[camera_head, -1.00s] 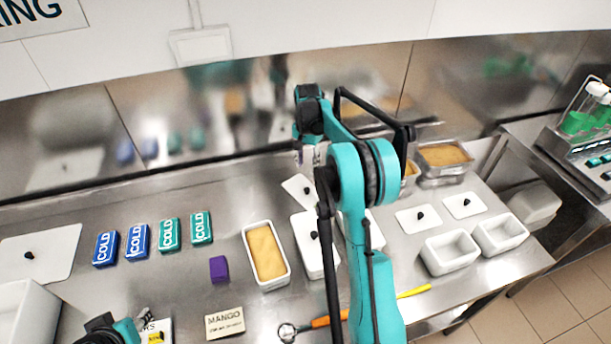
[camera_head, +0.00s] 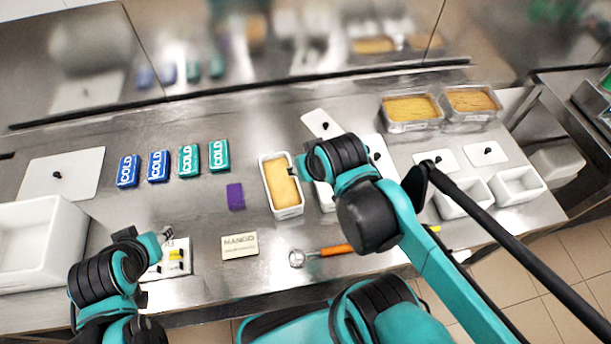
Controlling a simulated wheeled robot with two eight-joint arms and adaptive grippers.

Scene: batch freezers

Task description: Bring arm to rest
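My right arm (camera_head: 430,250) reaches in from the lower right. Its black and teal joints hang over the middle of the steel counter. Of my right gripper only a small dark part (camera_head: 297,172) may show, at the right rim of a white tub of yellow contents (camera_head: 281,185); its fingers are hidden. My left arm (camera_head: 105,280) is bent low at the left. My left gripper (camera_head: 168,237) is small in view above a white card with a yellow mark (camera_head: 176,265); whether it is open is unclear.
On the counter (camera_head: 110,215) stand several blue and green COLD packs (camera_head: 158,166), a purple block (camera_head: 235,196), a MANGO card (camera_head: 239,245) and an orange-handled scoop (camera_head: 322,251). White tubs (camera_head: 519,186) and lids (camera_head: 484,153) are at the right. A white bin (camera_head: 40,240) is at the left.

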